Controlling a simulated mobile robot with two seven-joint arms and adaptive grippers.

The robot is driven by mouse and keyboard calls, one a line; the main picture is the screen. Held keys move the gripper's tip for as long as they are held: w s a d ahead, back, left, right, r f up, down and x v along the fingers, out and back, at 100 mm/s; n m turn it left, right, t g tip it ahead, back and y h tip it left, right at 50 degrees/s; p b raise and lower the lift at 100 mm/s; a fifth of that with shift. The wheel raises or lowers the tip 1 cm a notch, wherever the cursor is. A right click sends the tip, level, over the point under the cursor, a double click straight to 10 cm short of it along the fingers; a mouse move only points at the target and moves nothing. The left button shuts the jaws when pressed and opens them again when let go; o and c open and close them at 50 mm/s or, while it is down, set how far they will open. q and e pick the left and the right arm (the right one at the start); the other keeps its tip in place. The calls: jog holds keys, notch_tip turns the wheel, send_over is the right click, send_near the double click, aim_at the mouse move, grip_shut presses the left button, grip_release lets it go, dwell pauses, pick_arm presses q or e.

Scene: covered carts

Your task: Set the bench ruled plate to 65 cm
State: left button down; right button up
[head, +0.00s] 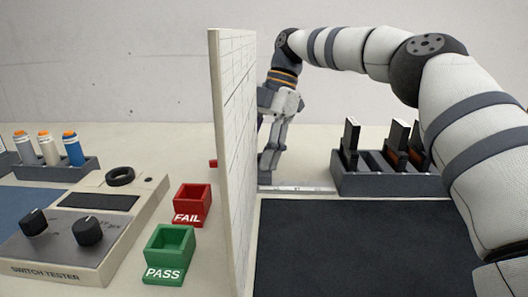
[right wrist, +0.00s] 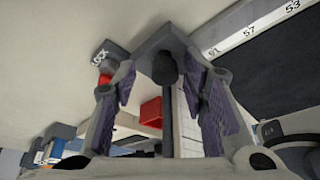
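The ruled plate (head: 237,150) is a tall white panel with grid lines, standing upright in the middle of the head view. The plate's exact reading is hidden. My left gripper is out of view.
A dark mat (head: 375,245) and a grey slotted rack (head: 390,180) lie right of the plate. Left are the red FAIL bin (head: 191,207), green PASS bin (head: 168,250), switch tester (head: 85,230) and a spool rack (head: 60,172). A grey lock tab (right wrist: 108,57) shows near the post.

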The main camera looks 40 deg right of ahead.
jog(key=shift+d, duration=0.1)
jog(key=shift+r, duration=0.15)
notch_tip(320, 180, up, 8)
jog(key=shift+f, duration=0.25)
jog(key=shift+s+d+r, duration=0.1)
jog(key=shift+s+r, duration=0.05)
jog(key=shift+r, duration=0.25)
jog(key=shift+a+r, duration=0.2)
jog(key=shift+r, duration=0.5)
